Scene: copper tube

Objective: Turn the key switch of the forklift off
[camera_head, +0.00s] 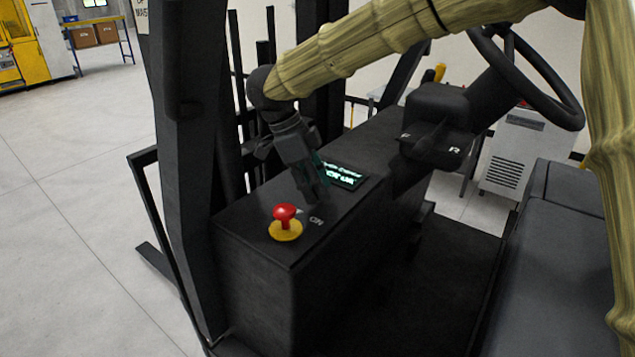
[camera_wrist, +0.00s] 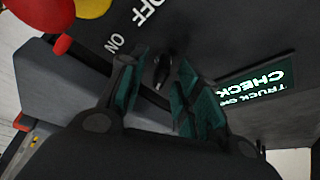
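The dark key switch (camera_wrist: 162,70) sits on the black forklift console (camera_head: 265,225), beside the white ON and OFF lettering (camera_wrist: 135,25). In the wrist view, my gripper (camera_wrist: 161,57) is open with its teal-padded fingers on either side of the key. A gap shows between the key and each finger. In the head view, my gripper (camera_head: 314,192) points down at the console and hides the key. The key's exact angle is hard to read against the dark panel.
A red emergency button (camera_head: 285,214) on a yellow base stands close to my gripper. A lit display (camera_head: 342,175) lies on its other side and shows CHECK and TRUCK ON in the wrist view. The steering wheel (camera_head: 545,75) and seat (camera_head: 555,245) are to the right.

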